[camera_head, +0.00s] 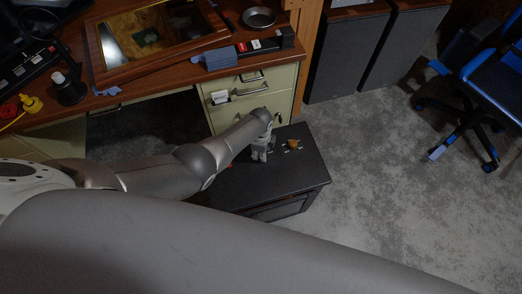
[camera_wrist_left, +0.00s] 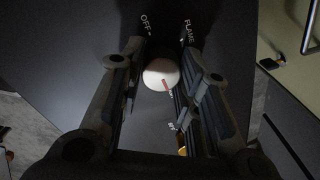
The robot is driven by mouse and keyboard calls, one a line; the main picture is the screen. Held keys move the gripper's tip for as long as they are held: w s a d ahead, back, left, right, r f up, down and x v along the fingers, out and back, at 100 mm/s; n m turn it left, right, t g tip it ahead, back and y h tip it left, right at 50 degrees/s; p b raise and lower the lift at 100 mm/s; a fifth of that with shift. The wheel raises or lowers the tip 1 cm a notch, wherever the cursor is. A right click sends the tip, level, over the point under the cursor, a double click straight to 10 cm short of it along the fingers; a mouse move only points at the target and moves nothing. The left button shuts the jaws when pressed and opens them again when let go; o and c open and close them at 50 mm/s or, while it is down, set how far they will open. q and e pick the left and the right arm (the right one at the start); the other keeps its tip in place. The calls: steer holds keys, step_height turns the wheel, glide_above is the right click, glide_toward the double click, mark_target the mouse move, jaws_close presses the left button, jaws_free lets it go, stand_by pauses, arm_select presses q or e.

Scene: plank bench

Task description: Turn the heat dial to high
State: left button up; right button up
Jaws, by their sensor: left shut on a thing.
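A white round dial (camera_wrist_left: 160,74) with a red mark sits on a dark panel in the left wrist view. The red mark points toward the lower right of that picture. The words OFF and FLAME stand above the dial; smaller lettering to its lower right is unreadable. My left gripper (camera_wrist_left: 150,85) is shut on the dial, with a finger on each side. In the head view my left gripper (camera_head: 260,155) reaches down to the top of a black cabinet (camera_head: 300,178) and hides the dial. An orange-yellow knob (camera_head: 293,144) with white marks around it sits to its right. My right gripper is out of view.
A wooden desk (camera_head: 160,72) with a framed panel, a blue-grey block (camera_head: 220,58) and a metal bowl (camera_head: 259,17) stands behind. Cream drawers (camera_head: 270,105) adjoin the cabinet. Dark speakers (camera_head: 346,55) stand behind to the right. Open carpet lies to the right, before a blue chair (camera_head: 495,80).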

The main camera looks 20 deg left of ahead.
arm_select(q)
steer(key=shift+m, duration=0.5)
steer(key=o, duration=1)
steer(key=shift+r, duration=0.15)
steer(key=shift+r, duration=0.45)
steer(key=shift+s+r, duration=0.15)
steer(key=shift+r, duration=2.55)
steer(key=shift+s+r, duration=0.1)
steer(key=shift+r, duration=2.6)
steer(key=shift+s+f, duration=0.1)
